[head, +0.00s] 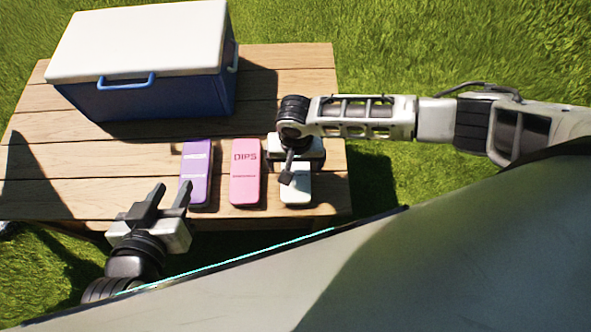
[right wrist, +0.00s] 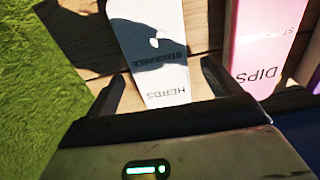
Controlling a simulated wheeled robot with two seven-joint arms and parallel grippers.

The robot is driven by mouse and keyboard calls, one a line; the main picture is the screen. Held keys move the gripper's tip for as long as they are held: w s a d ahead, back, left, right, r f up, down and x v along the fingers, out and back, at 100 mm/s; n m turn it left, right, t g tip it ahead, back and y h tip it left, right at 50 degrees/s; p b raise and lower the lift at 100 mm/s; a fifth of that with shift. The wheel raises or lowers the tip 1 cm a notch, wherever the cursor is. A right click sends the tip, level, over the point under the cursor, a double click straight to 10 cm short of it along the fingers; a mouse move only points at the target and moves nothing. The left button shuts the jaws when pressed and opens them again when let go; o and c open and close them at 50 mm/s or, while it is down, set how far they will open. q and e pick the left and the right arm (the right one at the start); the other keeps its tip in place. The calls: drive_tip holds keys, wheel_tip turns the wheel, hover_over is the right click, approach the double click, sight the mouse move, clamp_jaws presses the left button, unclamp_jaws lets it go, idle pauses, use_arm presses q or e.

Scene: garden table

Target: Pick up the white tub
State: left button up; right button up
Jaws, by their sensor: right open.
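The white tub (head: 297,192), a long flat container labelled HERBS, lies at the near right of the wooden table. My right gripper (head: 288,172) is over it and hides its far part in the head view. In the right wrist view the white tub (right wrist: 152,50) lies between the two spread fingers of my right gripper (right wrist: 163,85). The gripper is open; I cannot tell how far above the tub it is. My left gripper (head: 169,191) is open and empty near the table's front edge, left of the tubs.
A pink tub (head: 246,172) labelled DIPS lies left of the white tub; it also shows in the right wrist view (right wrist: 262,45). A purple tub (head: 196,172) lies further left. A blue cooler (head: 160,97) with a white lid stands at the back left. Table space (head: 300,75) at the back right is bare.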

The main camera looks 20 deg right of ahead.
drive_tip(key=shift+f, duration=0.75)
drive_tip(key=c, duration=1.2)
drive_tip(key=shift+r, duration=0.15)
